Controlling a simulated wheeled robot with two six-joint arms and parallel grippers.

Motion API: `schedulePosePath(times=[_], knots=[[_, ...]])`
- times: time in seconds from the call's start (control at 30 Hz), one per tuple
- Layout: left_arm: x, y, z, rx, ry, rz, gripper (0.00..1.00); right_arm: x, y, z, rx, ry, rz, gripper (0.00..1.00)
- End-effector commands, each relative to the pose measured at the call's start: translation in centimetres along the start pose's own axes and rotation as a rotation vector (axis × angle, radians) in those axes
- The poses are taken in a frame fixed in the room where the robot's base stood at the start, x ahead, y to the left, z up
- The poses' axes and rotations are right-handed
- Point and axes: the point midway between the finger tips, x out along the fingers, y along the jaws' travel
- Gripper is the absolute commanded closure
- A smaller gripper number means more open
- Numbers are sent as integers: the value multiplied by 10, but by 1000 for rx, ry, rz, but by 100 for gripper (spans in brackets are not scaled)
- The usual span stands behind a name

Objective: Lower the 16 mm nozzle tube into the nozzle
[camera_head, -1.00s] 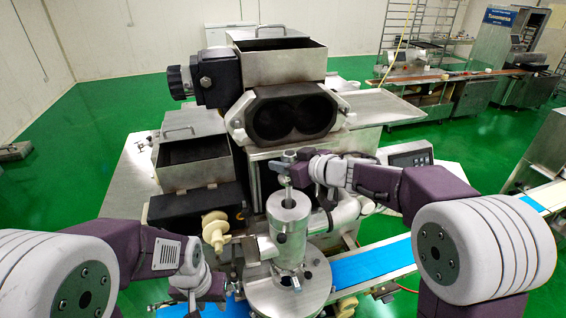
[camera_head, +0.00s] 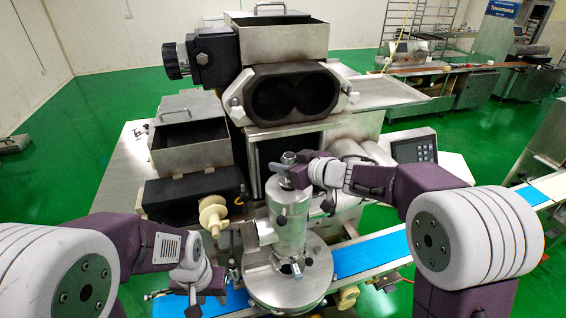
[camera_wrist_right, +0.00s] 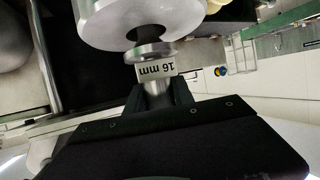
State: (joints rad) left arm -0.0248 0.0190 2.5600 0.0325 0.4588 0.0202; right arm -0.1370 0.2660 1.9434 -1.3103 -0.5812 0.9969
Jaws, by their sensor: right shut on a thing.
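The nozzle (camera_head: 289,222) is an upright steel cylinder on a round steel base. My right gripper (camera_head: 291,172) is just above its top, shut on the steel 16 mm nozzle tube (camera_head: 288,158). In the right wrist view, the right gripper (camera_wrist_right: 162,97) grips the tube (camera_wrist_right: 152,52) by its "16 mm" label. The tube points at the dark opening of the nozzle (camera_wrist_right: 125,14) and appears partly inside it; its lower part is hidden. My left gripper (camera_head: 205,287) hangs low to the left of the nozzle, apart from it; its fingers are too small to read.
The encrusting machine (camera_head: 283,125) with its hoppers stands right behind the nozzle. A cream-coloured screw-like part (camera_head: 213,222) sits left of the nozzle. A blue conveyor belt (camera_head: 370,255) runs beneath to the right. Free green floor lies beyond.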

Motion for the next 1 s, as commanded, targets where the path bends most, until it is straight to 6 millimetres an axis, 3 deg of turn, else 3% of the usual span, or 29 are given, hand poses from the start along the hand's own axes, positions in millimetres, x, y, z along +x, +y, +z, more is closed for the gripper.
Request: schedulePosePath(times=[0.2, 0.6, 0.63, 0.7, 0.97, 1.0], knots=[[12, 0, 1, 0, 0, 0, 64, 6, 0, 14, 0, 1, 0, 100], [11, 0, 1, 0, 0, 0, 64, 6, 0, 14, 0, 1, 0, 100], [11, 0, 1, 0, 0, 0, 64, 6, 0, 14, 0, 1, 0, 68], [11, 0, 1, 0, 0, 0, 64, 6, 0, 14, 0, 1, 0, 49], [12, 0, 1, 0, 0, 0, 64, 6, 0, 15, 0, 0, 0, 46], [12, 0, 1, 0, 0, 0, 64, 6, 0, 16, 1, -1, 0, 37]])
